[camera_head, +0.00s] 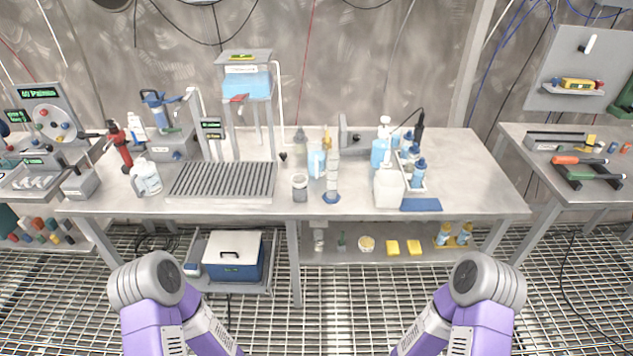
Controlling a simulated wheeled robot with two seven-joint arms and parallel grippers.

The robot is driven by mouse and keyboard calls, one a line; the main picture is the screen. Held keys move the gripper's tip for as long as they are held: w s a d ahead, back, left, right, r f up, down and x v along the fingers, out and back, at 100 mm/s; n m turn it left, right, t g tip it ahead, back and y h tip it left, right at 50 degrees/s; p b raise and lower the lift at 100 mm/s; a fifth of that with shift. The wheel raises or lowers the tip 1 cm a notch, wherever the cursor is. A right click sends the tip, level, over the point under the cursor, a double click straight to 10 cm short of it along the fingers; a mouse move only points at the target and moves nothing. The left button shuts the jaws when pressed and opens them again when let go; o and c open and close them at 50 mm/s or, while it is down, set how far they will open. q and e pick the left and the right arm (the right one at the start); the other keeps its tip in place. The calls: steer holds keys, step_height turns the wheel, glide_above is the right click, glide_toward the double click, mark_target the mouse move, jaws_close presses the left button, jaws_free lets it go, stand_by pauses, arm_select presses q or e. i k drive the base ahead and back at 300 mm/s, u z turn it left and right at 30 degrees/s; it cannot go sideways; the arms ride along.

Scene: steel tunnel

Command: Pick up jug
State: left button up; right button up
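Two white containers that could be the jug stand on the long steel workbench (330,207). One is a plain white jug-shaped container (388,188) on the right half, near the front edge. The other is a white labelled bottle with a handle (146,178), left of a grooved drain rack. A light blue container (317,162) stands mid-bench; I cannot tell whether it is a jug. Only parts of my two arms show at the bottom of the view, well short of the bench. Neither gripper is in view.
The ribbed drain rack (222,182), a grey-lidded jar (300,187) and a stacked column (332,178) stand on the bench. A tray of bottles (415,175) and a blue pad (421,205) lie beside the white container. The bench's right end is clear. A cooler (233,256) sits below.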

mark_target(315, 150)
steer(key=z, duration=0.15)
steer(key=k, duration=0.4)
steer(key=u, duration=1.55)
steer(key=i, duration=1.85)
steer(key=z, duration=0.7)
